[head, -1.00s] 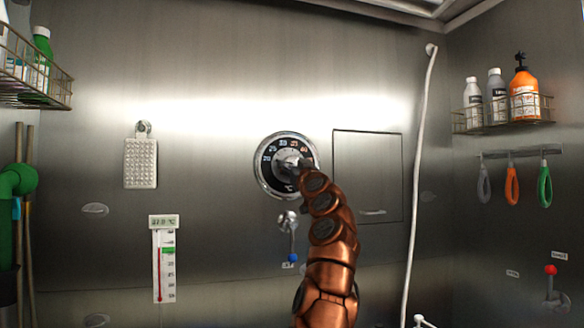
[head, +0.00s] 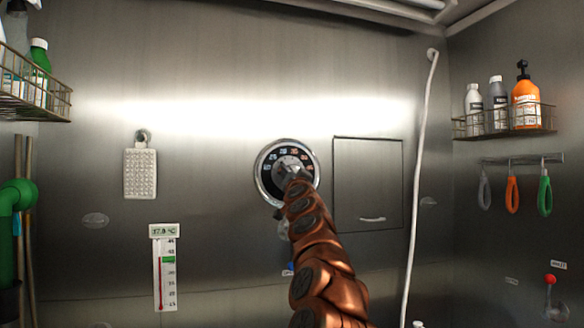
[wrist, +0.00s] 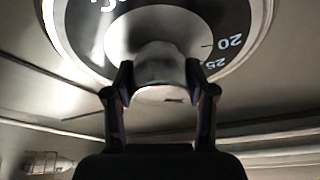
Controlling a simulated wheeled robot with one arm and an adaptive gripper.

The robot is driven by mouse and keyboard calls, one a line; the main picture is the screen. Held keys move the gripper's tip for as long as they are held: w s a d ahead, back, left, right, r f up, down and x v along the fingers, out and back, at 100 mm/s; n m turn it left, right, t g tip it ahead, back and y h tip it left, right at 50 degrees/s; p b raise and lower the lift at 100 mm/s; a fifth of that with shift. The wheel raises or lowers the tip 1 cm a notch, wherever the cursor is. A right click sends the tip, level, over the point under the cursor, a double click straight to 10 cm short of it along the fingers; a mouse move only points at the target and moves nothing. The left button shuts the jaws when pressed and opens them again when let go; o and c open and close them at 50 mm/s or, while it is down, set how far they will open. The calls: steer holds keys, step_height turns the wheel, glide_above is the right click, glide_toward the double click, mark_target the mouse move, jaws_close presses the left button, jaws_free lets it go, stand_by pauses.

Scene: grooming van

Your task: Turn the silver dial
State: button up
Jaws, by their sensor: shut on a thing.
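The silver dial (head: 282,161) is a round knob with a black temperature scale and a chrome rim on the metal wall, at the middle of the head view. In the wrist view its silver centre knob (wrist: 162,62) sits between my two fingers, with the marks 20 and 25 to its right. My gripper (wrist: 160,85) is shut on this knob. In the head view my gripper (head: 290,172) covers the lower middle of the dial. A thermometer (head: 164,270) with a small display reading about 37 °C hangs lower left.
A square panel door (head: 367,185) is right of the dial, and a white hose (head: 420,170) hangs beyond it. A bottle rack (head: 505,122) is on the right wall and another (head: 35,92) at upper left. A small blue-tipped lever (head: 289,268) is partly hidden behind my arm.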

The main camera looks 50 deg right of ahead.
steer(key=m+g+p, duration=0.1)
steer(key=m+p, duration=0.2)
steer(key=p, duration=0.1)
steer(key=r+m+g+h+p, duration=0.1)
steer(key=m+p, duration=0.2)
steer(key=p, duration=0.1)
steer(key=shift+a+g+p, duration=0.1)
steer(key=shift+g+p, duration=0.2)
steer(key=shift+p, duration=0.1)
steer(key=m+g+p, duration=0.1)
steer(key=m+p, duration=0.1)
steer(key=p, duration=0.1)
steer(key=m+g+p, duration=0.1)
steer(key=m+p, duration=0.2)
steer(key=p, duration=0.1)
steer(key=shift+f+m, duration=0.2)
steer(key=shift+m, duration=0.1)
steer(key=shift+f+m+g+p, duration=0.15)
steer(key=shift+m+g+p, duration=0.15)
steer(key=shift+m+p, duration=0.15)
steer(key=shift+f, duration=0.1)
steer(key=o, duration=1.2)
steer(key=shift+v, duration=5.95)
